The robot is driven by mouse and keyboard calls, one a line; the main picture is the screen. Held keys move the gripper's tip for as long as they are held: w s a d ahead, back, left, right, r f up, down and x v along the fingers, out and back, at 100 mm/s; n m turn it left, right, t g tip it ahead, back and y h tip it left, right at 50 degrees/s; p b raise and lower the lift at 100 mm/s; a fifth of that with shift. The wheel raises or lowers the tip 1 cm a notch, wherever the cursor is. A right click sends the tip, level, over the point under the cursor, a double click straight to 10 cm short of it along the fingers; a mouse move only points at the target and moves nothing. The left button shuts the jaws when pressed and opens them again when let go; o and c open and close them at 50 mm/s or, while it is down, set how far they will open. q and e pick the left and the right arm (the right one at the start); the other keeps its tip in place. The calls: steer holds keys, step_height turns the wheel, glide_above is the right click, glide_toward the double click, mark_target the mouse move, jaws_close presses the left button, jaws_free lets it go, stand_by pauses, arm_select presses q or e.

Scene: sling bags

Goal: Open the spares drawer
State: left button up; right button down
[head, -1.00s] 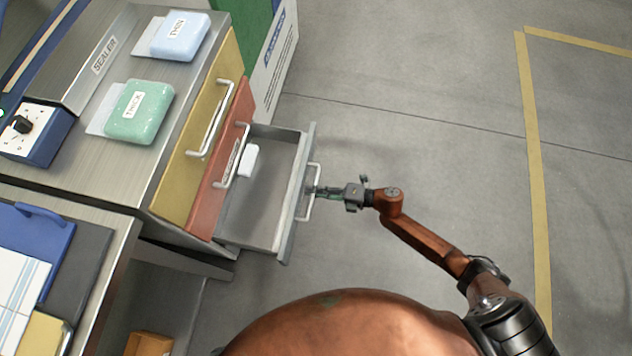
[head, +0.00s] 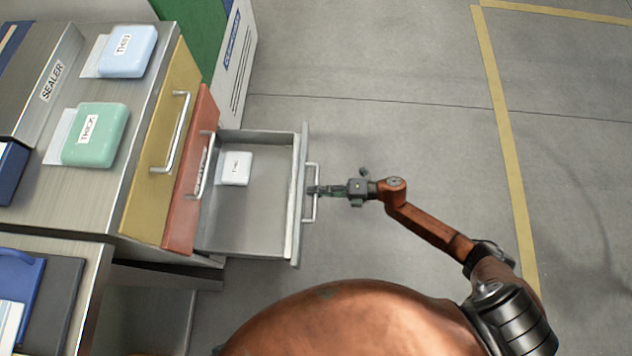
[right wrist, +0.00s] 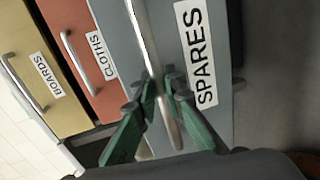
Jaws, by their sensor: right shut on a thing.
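The spares drawer (head: 262,234) is a grey drawer, pulled well out from the cabinet in the head view. A small white labelled packet (head: 236,168) lies inside it toward the back. Its front carries a SPARES label (right wrist: 198,55) in the right wrist view. My right gripper (head: 316,190) is shut on the drawer's bar handle (head: 314,206). In the right wrist view its green fingers (right wrist: 160,105) sit on both sides of the handle (right wrist: 168,118). My left gripper is not in view.
A yellow drawer (head: 152,180), labelled BOARDS, and a red drawer (head: 187,200), labelled CLOTHS, are closed beside it. The sealer bench holds a green THICK pack (head: 96,135) and a blue THIN pack (head: 127,50). Open floor (head: 400,110) lies to the right.

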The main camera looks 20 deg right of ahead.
steer(key=c, duration=2)
jaws_free()
steer(key=shift+s+a, duration=0.1)
steer(key=shift+s, duration=0.05)
steer(key=shift+c, duration=0.2)
steer(key=shift+o, duration=0.3)
steer(key=v, duration=1.2)
